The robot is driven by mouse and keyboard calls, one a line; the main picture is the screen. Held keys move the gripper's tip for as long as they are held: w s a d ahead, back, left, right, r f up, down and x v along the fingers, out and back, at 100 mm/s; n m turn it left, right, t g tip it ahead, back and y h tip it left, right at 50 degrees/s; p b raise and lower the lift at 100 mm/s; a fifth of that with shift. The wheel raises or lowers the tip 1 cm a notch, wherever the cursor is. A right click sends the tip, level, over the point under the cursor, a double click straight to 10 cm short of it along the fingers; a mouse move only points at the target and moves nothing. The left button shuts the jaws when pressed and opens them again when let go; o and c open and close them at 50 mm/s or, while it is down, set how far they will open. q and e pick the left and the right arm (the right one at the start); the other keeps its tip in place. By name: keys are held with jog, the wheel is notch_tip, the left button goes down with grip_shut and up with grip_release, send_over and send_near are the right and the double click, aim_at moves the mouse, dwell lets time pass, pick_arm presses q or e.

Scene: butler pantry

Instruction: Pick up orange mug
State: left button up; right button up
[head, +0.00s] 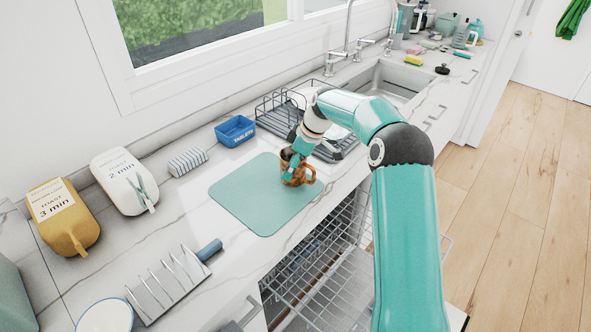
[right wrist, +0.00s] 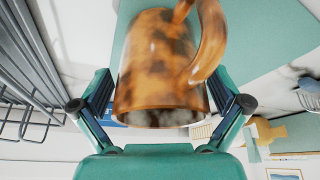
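The orange mug (head: 297,172), mottled with brown, is at the upper right part of the green mat (head: 250,207) on the counter; I cannot tell whether its base touches the mat. Its handle points right in the head view. My right gripper (head: 297,158) is over the mug from above. In the right wrist view the mug (right wrist: 158,65) fills the space between the fingers of my right gripper (right wrist: 162,90), one on each side of its body. The fingers lie very close to the wall; whether they press on it is unclear. My left gripper is out of view.
A blue tablet box (head: 235,131) and a dish rack (head: 285,110) stand behind the mug. A toast rack (head: 170,282) and two toasters (head: 62,217) are at the left. An open dishwasher rack (head: 335,285) lies below the counter edge.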

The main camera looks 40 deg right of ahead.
jog(key=shift+r, duration=0.1)
jog(key=c, duration=1.2)
jog(key=shift+c, duration=0.2)
